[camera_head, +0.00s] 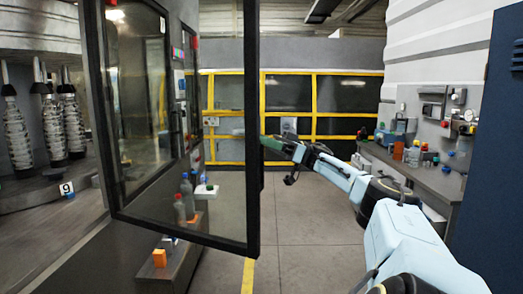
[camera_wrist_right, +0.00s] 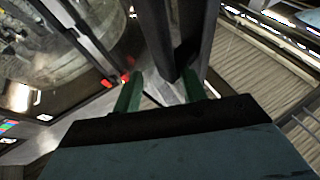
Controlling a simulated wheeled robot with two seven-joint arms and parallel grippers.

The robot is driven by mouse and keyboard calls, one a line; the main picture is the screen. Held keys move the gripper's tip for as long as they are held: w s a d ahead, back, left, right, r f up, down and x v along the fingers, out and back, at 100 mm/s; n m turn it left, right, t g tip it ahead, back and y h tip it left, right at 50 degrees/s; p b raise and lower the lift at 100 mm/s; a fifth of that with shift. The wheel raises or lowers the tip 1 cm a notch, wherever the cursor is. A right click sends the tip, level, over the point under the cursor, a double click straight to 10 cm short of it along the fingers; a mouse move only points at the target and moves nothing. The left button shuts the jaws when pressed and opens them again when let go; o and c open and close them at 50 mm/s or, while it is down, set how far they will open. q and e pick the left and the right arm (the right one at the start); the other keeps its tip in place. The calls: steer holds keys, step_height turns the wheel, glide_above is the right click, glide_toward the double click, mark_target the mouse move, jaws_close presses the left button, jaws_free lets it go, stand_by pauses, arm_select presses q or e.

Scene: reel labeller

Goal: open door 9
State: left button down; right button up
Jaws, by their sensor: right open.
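Door 9 is a glass door in a black frame (camera_head: 253,110); it stands swung out from the machine in the head view. A small label with a 9 (camera_head: 66,188) sits inside the machine at the left. My right gripper (camera_head: 272,146) is at the door's free right edge, its tips partly hidden behind the frame. In the right wrist view its two green fingers (camera_wrist_right: 161,92) are spread apart. A dark frame bar (camera_wrist_right: 160,40) runs between or just beyond them; I cannot tell whether they touch it. My left gripper is not in view.
Several coiled clear parts (camera_head: 52,128) stand inside the machine. Bottles (camera_head: 188,196) and an orange block (camera_head: 159,258) sit on low ledges behind or below the door. A workbench (camera_head: 420,180) with tools stands at the right. Yellow-framed fencing (camera_head: 315,98) closes the back. The middle floor (camera_head: 300,220) is clear.

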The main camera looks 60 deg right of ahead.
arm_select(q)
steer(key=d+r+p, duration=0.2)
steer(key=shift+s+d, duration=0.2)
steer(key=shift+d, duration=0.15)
arm_select(e)
step_height(320, 180, up, 7)
steer(key=shift+f, duration=0.2)
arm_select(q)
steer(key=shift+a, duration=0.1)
